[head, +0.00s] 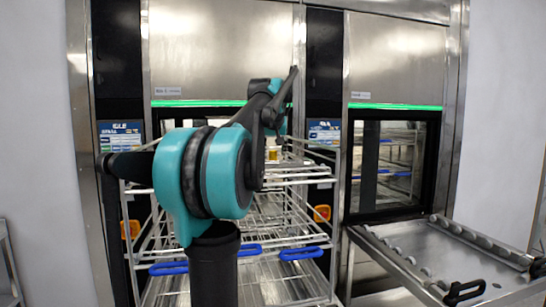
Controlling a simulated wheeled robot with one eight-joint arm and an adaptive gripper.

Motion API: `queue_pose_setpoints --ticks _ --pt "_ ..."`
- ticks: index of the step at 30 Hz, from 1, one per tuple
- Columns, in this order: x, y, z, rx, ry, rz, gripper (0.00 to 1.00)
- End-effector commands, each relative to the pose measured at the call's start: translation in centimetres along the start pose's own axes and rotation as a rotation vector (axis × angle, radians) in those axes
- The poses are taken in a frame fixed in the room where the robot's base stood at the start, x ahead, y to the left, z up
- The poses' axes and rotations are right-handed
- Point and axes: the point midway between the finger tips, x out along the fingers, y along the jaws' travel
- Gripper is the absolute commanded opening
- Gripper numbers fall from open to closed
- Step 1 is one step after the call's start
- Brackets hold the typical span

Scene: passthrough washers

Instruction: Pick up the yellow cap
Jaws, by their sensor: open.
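A small yellow item (273,154), which looks like the yellow cap, shows on the upper level of the wire rack, just right of my arm's dark link. It is partly covered and too small to see clearly. The dark far end of my arm, with what seems to be my gripper (272,118), is a little above it in the picture. The jaws look open, with nothing seen between them. My arm covers much of the fingers. I cannot tell the distance in depth between gripper and cap.
The wire rack (160,245) with blue handles (243,249) stands before the left washer. The right washer (398,45) has a dark glass window. A steel roller table (385,240) stands at the right. Steel frame posts and rack bars crowd the space around my arm.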

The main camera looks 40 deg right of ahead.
Motion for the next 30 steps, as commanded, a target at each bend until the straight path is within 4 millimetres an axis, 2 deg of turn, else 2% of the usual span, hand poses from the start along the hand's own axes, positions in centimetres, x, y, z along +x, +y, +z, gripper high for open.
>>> queue_pose_setpoints --ticks 4,12,22,30 --pt "1.6 -0.1 0.0 -0.001 0.000 0.000 0.54" --pt "1.9 -0.1 0.0 -0.001 0.000 0.000 0.54" --pt "1.9 -0.1 0.0 -0.001 0.000 0.000 0.14" --pt "1.9 -0.1 -0.1 0.000 0.000 0.000 0.12"
